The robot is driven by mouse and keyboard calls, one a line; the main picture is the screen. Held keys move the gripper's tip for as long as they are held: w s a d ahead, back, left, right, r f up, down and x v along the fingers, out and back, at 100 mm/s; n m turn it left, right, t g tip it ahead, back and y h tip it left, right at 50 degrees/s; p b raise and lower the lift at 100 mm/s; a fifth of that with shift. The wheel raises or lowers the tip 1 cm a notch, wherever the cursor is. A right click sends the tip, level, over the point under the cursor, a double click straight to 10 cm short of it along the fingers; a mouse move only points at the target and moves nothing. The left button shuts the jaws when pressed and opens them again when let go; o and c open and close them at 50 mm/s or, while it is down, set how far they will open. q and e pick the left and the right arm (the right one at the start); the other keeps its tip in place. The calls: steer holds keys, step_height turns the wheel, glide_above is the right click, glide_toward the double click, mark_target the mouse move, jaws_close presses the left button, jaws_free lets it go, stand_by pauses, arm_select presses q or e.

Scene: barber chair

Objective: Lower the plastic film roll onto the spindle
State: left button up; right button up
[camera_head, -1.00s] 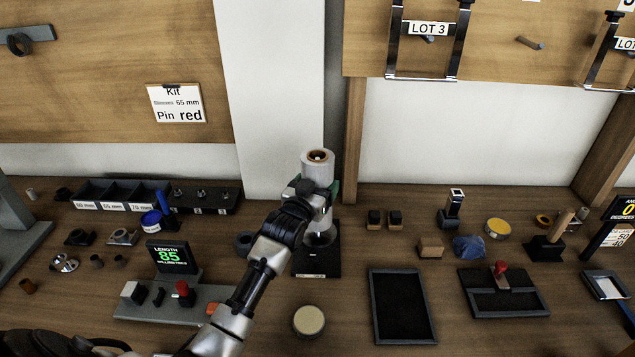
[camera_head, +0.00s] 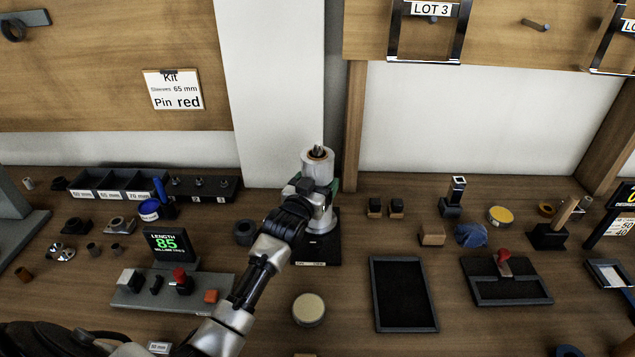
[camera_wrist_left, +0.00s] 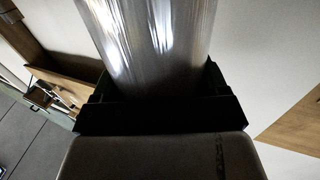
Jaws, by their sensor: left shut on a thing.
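The plastic film roll (camera_head: 317,166) is a clear, shiny cylinder with a brown core, held upright over the black spindle stand (camera_head: 318,250). The dark tip of the spindle (camera_head: 318,149) shows in the core's top opening, so the roll is around the spindle. My left gripper (camera_head: 316,190) is shut on the roll. The left wrist view shows the film roll (camera_wrist_left: 155,45) between the black fingers (camera_wrist_left: 155,112). The gripper hides part of the roll's lower end, and I cannot tell whether it touches the base. My right gripper is not in view.
A dark ring (camera_head: 245,232) lies close beside the stand. A white pillar (camera_head: 277,90) rises behind.

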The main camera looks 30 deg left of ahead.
arm_select(q)
steer(key=shift+r, duration=0.1)
steer(key=o, duration=1.3)
steer(key=shift+f, duration=0.2)
steer(key=s, duration=1.1)
steer(key=shift+d+r+b, duration=0.15)
steer(key=shift+d+b, duration=0.15)
steer(key=shift+b, duration=0.05)
steer(key=shift+w, duration=0.1)
